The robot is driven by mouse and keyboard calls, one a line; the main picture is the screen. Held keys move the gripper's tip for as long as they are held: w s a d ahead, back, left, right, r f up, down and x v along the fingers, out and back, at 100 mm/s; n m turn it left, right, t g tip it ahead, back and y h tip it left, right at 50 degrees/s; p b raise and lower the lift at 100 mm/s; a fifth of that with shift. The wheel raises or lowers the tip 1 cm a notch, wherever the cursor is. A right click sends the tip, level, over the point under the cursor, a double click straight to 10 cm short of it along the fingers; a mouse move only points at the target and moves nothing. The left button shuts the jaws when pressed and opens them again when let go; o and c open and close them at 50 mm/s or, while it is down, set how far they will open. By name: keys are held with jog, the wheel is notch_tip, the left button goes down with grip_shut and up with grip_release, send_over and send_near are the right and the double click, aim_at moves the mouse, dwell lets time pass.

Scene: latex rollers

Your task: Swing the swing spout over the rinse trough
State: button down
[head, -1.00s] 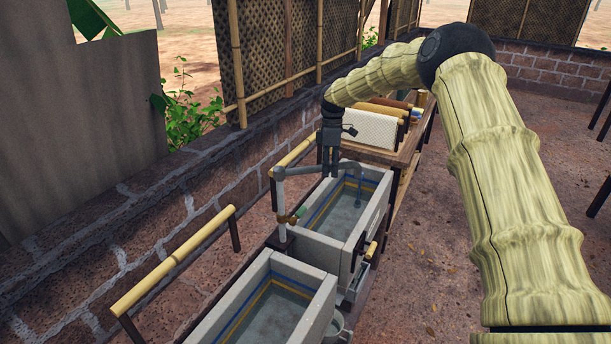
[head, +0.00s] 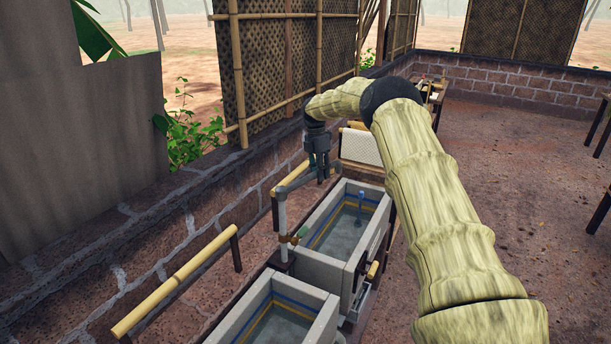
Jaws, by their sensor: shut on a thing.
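The held part is near the far trough's back left corner. The far trough (head: 372,236) is a grey stone basin of water with blue and yellow lining bands. A similar near trough (head: 322,325) is cut by the lower edge. I cannot tell which is the rinse trough.
A small blue upright piece (head: 361,196) stands at the far trough's back end. A bamboo rail (head: 180,278) runs along the brick wall. A white textured sheet (head: 361,147) is behind the troughs. The floor (head: 515,220) on the right is open.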

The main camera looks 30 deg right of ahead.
jog(key=shift+w+d+r, duration=0.15)
jog(key=shift+d+r, duration=0.1)
jog(key=shift+r, duration=0.1)
jog(key=c, duration=1.3)
grip_release()
jog(key=shift+f, duration=0.1)
jog(key=shift+a+f, duration=0.1)
jog(key=shift+f, duration=0.05)
jog(key=shift+a, duration=0.1)
jog(key=r, duration=0.4)
jog(key=w+r, duration=0.1)
jog(key=r, duration=0.2)
jog(key=w+r, duration=0.1)
jog(key=r, duration=0.3)
jog(key=shift+w+r, duration=0.2)
jog(key=shift+r, duration=0.15)
